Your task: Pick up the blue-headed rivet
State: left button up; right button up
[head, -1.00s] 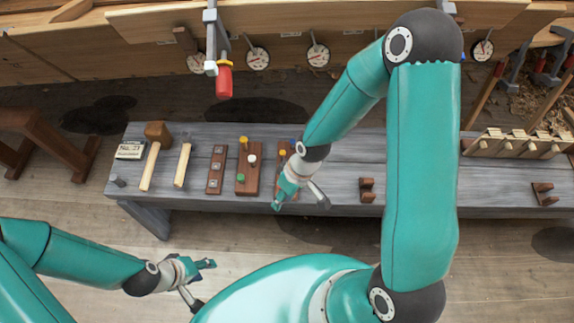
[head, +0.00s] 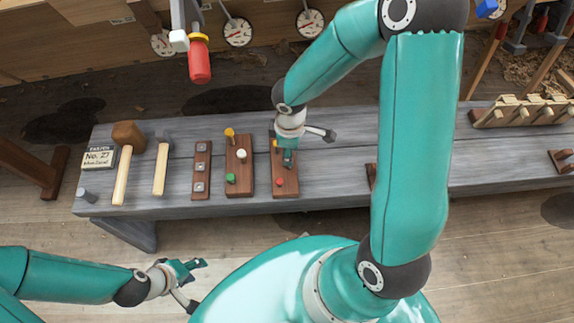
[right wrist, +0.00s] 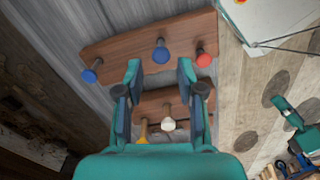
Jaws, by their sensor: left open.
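In the right wrist view, a blue-headed rivet (right wrist: 160,55) stands upright in the middle of a brown board (right wrist: 120,48). A second blue head (right wrist: 93,75) is at the board's left end, and a red-headed rivet (right wrist: 203,58) is at its right. My right gripper (right wrist: 159,72) is open, with the middle blue head in line with the gap between its fingertips; I cannot tell the distance. In the head view, my right gripper (head: 289,155) is over the rightmost rivet board (head: 286,193) and hides the blue heads. My left gripper (head: 192,282) is open and empty, in front of the bench.
A neighbouring board (head: 240,190) holds yellow, white and green rivets. Left of it on the grey bench (head: 335,185) are a dark strip (head: 201,172), a hammer (head: 161,170) and a mallet (head: 125,165). A red-handled tool (head: 199,60) hangs above. The bench right of the boards is partly clear.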

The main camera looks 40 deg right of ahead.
jog(key=shift+f+b, duration=1.1)
jog(key=shift+f, duration=2.05)
grip_shut()
